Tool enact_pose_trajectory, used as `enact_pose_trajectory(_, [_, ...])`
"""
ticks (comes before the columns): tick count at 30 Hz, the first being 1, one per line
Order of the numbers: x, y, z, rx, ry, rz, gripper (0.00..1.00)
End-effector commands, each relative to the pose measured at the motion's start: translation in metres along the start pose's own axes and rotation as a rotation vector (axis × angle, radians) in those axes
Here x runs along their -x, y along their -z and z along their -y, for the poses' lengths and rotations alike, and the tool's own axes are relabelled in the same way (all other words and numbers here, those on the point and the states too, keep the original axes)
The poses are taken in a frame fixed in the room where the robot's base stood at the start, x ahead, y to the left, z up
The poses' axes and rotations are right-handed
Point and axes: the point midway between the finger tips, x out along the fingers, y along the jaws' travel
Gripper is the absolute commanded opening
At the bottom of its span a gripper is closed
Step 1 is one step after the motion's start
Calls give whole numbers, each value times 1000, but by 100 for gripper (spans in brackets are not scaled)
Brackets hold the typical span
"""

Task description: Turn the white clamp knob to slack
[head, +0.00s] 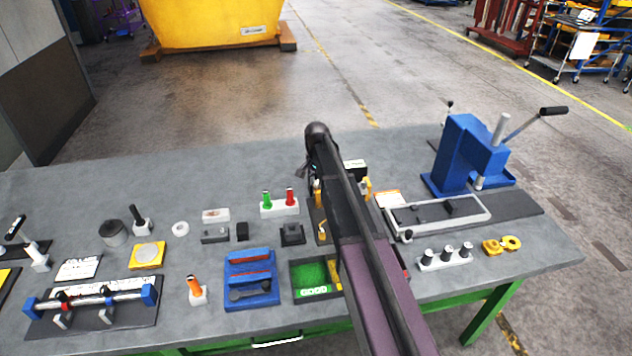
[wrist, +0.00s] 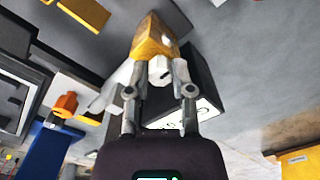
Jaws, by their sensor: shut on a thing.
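In the wrist view, the white clamp knob (wrist: 160,70) sits between the fingertips of my gripper (wrist: 160,84), at the near end of a yellow-orange block (wrist: 154,40). The fingers are closed in on the knob from both sides. A dark box with a white label (wrist: 203,108) stands just behind and right of the fingers. In the head view, my arm covers the knob and the gripper. The knob's turn angle cannot be told.
The grey bench (head: 85,190) holds a blue press (head: 468,152) at the right, a blue tray (head: 251,280) and a green-lined tray (head: 313,272) at the front, and a red and green handled rack (head: 279,207) left of my arm. Bare bench lies along the back left.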

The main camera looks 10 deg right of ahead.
Motion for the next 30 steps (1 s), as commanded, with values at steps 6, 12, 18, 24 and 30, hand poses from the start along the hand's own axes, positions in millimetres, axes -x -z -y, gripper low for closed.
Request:
enact_pose_trajectory(6, [0, 0, 0, 124, 0, 2, 0])
enact_pose_trajectory(12, [0, 0, -1, 290, 0, 2, 0])
enact_pose_trajectory(18, [0, 0, -1, 479, 0, 2, 0])
enact_pose_trajectory(24, [0, 0, -2, 669, 0, 2, 0])
enact_pose_trajectory(30, [0, 1, -2, 859, 0, 2, 0])
